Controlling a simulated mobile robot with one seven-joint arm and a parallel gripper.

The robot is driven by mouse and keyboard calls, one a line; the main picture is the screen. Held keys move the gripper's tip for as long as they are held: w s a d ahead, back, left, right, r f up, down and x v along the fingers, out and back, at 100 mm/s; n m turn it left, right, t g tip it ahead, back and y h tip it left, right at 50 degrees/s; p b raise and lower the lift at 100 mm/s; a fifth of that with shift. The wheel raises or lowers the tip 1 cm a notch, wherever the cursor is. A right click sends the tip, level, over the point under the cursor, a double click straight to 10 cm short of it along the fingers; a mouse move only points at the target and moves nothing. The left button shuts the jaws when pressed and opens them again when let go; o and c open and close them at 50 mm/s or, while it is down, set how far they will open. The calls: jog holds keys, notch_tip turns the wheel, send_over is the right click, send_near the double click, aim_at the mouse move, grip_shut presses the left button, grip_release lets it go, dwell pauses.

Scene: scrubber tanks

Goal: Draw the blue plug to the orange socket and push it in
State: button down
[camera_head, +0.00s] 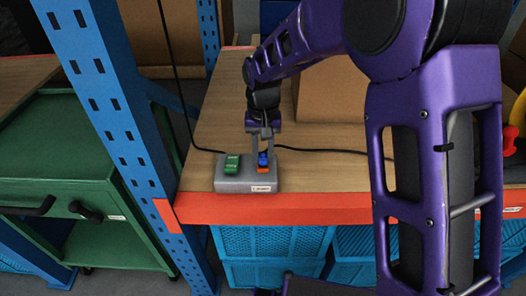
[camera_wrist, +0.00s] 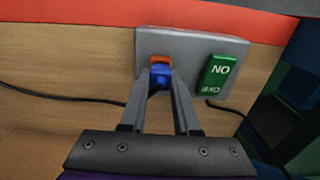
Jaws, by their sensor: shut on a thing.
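The blue plug (camera_head: 263,158) is between the fingertips of my gripper (camera_head: 262,148), which is shut on it. It also shows in the wrist view (camera_wrist: 160,77), held between the two grey fingers of my gripper (camera_wrist: 162,80). The orange socket (camera_head: 264,170) is on the grey box (camera_head: 248,186), right beside the plug. In the wrist view the orange socket (camera_wrist: 160,60) lies directly against the plug's far end. I cannot tell how deep the plug sits, as the fingers and plug hide the joint.
A green switch (camera_head: 232,163) marked with text sits on the same grey box. Black cables (camera_head: 325,150) run across the wooden shelf (camera_head: 215,125). A cardboard box (camera_head: 320,95) stands behind. A blue upright post (camera_head: 105,90) and the orange shelf edge (camera_head: 275,208) border the work area.

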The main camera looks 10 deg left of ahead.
jog(key=shift+f+b, duration=0.3)
jog(key=shift+f, duration=0.3)
jog(key=shift+c, duration=0.4)
grip_release()
jog(key=shift+r, duration=0.1)
notch_tip(320, 180, up, 8)
jog(key=p, duration=0.6)
jog(key=shift+r, duration=0.25)
